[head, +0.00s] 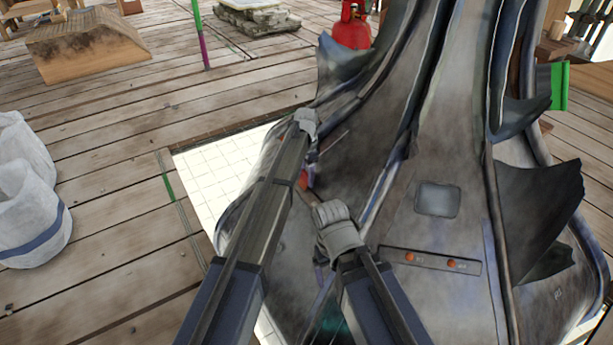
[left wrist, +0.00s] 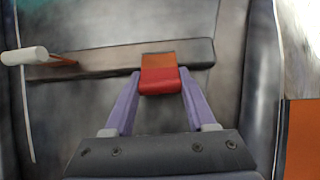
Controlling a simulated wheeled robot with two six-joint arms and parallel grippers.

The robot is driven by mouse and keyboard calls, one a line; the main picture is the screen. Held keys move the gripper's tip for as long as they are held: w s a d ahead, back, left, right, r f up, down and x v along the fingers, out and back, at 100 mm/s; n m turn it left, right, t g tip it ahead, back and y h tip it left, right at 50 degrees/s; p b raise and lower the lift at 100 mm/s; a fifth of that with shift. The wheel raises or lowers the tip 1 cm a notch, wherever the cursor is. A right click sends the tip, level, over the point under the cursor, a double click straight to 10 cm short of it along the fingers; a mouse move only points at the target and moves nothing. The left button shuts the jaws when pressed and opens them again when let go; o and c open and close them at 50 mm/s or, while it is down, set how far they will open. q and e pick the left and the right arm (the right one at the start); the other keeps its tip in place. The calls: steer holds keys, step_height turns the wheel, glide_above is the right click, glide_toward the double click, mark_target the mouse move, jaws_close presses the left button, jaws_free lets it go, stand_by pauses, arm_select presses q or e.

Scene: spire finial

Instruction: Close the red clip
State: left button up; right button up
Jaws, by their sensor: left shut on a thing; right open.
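The red clip (left wrist: 160,80) is in the middle of the left wrist view, with an orange part just above it, on a long grey bar (left wrist: 105,60). My left gripper (head: 308,174) is shut on the clip, one purple finger at each side. In the head view the clip (head: 303,181) is a small red patch beside my left arm, mostly hidden. My right gripper (head: 322,272) is lower and to the right, over the dark metal finial (head: 400,200). It is open; its fingers are partly hidden by its own wrist.
A white cylinder (left wrist: 25,56) sticks out at the left of the bar. A plate with two orange buttons (head: 430,262) is on the finial, right of my right gripper. White sacks (head: 30,190) stand on the planks at left. A red gas bottle (head: 351,28) stands behind.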

arm_select(q)
steer(key=c, duration=0.6)
steer(key=shift+w+d+f+g+y+b, duration=0.3)
steer(key=shift+w+d+g+y+b, duration=0.15)
steer(key=shift+y, duration=0.15)
steer(key=shift+f+g+y, duration=0.1)
steer(key=shift+g+y, duration=0.15)
steer(key=shift+y, duration=0.25)
steer(key=shift+s, duration=0.15)
steer(key=o, duration=1.3)
steer(key=shift+o, duration=0.2)
